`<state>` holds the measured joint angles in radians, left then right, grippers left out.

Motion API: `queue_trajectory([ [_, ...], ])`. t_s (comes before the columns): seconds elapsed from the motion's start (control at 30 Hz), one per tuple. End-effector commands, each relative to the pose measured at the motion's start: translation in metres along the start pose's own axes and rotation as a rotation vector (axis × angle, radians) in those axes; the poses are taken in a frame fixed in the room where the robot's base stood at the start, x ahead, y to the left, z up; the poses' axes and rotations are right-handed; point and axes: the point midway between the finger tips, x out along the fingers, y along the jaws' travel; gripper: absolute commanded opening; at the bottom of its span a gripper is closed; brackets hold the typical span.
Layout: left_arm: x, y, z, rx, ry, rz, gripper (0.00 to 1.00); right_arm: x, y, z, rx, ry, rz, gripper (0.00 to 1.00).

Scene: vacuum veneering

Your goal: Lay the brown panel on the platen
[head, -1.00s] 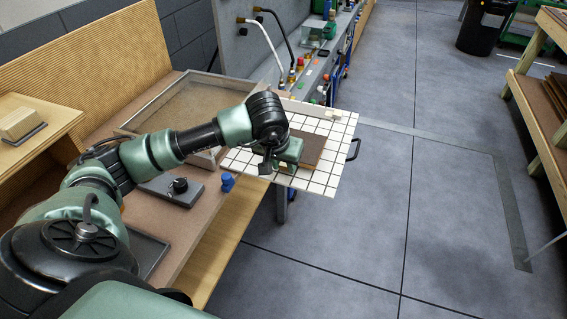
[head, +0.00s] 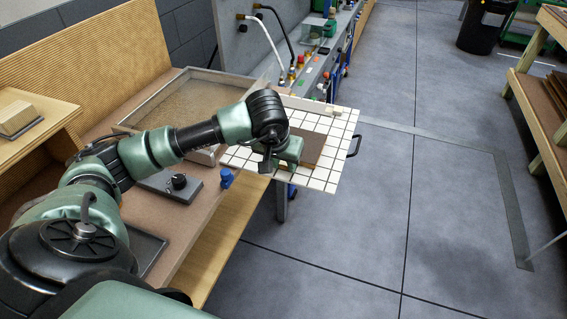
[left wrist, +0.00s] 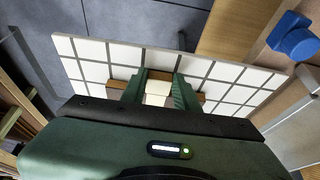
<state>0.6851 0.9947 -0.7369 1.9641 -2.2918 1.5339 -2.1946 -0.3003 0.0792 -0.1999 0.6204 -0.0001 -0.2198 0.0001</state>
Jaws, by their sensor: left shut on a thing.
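The brown panel (head: 312,150) is over the white gridded platen (head: 322,177), inside its outline and toward its right part. It looks flat and level with the platen; I cannot tell whether it touches it. My left gripper (head: 284,166) is above the panel's left part, pointing down. In the left wrist view my left gripper (left wrist: 158,92) is shut with a pale block (left wrist: 158,87) between its fingers. Brown edges of the panel (left wrist: 160,75) show around the block. The gripper and wrist hide much of the panel. My right gripper is out of view.
A framed, clear-topped tray (head: 190,95) lies behind my left arm. A blue knob (head: 227,178) and a grey control box (head: 172,186) stand on the bench left of the platen. A black handle (head: 354,147) sticks out at the platen's right.

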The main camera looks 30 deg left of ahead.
Motion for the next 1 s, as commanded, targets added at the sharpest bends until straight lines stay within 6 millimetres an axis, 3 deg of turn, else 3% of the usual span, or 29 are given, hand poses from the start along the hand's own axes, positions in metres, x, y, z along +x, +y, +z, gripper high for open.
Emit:
queue_trajectory([
  [0.97, 0.0012, -0.0002, 0.0000, 0.000, 0.001, 0.001, 0.00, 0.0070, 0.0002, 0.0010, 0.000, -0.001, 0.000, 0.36],
  [1.0, 0.0012, -0.0002, 0.0000, 0.000, 0.001, 0.001, 0.36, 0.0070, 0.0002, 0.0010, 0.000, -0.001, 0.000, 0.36],
])
